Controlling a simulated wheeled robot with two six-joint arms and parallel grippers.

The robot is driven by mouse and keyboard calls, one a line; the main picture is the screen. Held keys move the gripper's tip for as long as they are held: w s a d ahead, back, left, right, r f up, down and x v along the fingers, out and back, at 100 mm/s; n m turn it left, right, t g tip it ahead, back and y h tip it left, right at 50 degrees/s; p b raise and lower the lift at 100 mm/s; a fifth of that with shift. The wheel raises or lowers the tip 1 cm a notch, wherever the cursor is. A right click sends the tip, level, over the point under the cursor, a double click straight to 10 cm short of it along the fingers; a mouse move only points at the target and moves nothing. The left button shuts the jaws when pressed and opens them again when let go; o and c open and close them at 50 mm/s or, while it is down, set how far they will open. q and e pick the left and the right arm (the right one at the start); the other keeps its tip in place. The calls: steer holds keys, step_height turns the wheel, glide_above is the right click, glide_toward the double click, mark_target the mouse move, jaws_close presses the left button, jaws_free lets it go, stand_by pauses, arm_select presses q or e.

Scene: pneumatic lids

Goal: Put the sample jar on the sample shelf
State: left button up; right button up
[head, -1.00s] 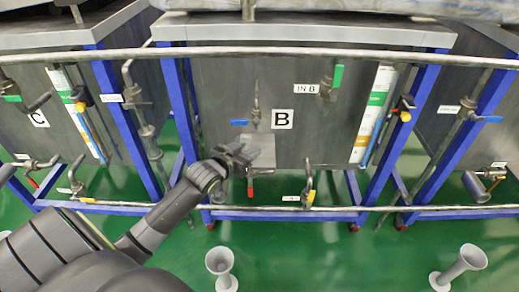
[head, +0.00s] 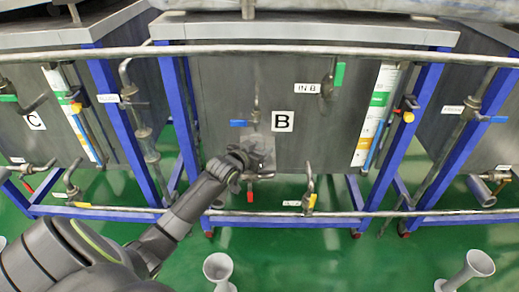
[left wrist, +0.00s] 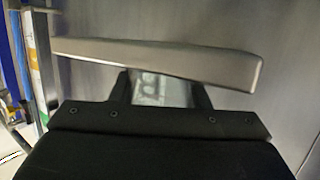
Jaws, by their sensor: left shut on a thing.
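My left gripper (head: 246,160) is in front of the tank marked B, below the blue-handled valve. In the left wrist view its two dark fingers (left wrist: 163,88) are shut on a greyish, see-through thing (left wrist: 160,90), which looks like the sample jar. Only a small part of it shows. In the head view I cannot make the jar out. A pale grey patch (head: 266,148) on the tank front, just beside the gripper, looks like the sample shelf. In the left wrist view a light grey slab (left wrist: 165,62) lies just beyond the fingers; I cannot tell whether it touches the jar. My right gripper is not in view.
Tank B (head: 325,150) stands in a blue frame (head: 178,110), between other tanks. A long pipe (head: 300,50) crosses above, another runs low. A red-handled valve (head: 250,195) hangs just below the gripper. Grey flared stands (head: 219,270) are on the green floor (head: 310,250).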

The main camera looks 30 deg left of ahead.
arm_select(q)
steer(key=shift+f, duration=0.1)
steer(key=o, duration=1)
steer(key=shift+c, duration=0.2)
steer(key=shift+s+r, duration=0.2)
steer(key=shift+r, duration=0.05)
steer(key=p+v, duration=0.4)
steer(key=v, duration=0.8)
steer(key=s+d+f+n+g, duration=0.1)
steer(key=s+d+f+g, duration=0.3)
steer(key=s+f, duration=0.8)
steer(key=s+d+f+g, duration=0.3)
steer(key=s+f+g, duration=0.1)
steer(key=s, duration=0.5)
steer(key=s+d+f+g, duration=0.4)
steer(key=s+f, duration=0.1)
steer(key=s, duration=0.3)
steer(key=shift+s+d+h+b, duration=0.15)
steer(key=shift+s+h+b, duration=0.15)
steer(key=shift+s+h, duration=0.1)
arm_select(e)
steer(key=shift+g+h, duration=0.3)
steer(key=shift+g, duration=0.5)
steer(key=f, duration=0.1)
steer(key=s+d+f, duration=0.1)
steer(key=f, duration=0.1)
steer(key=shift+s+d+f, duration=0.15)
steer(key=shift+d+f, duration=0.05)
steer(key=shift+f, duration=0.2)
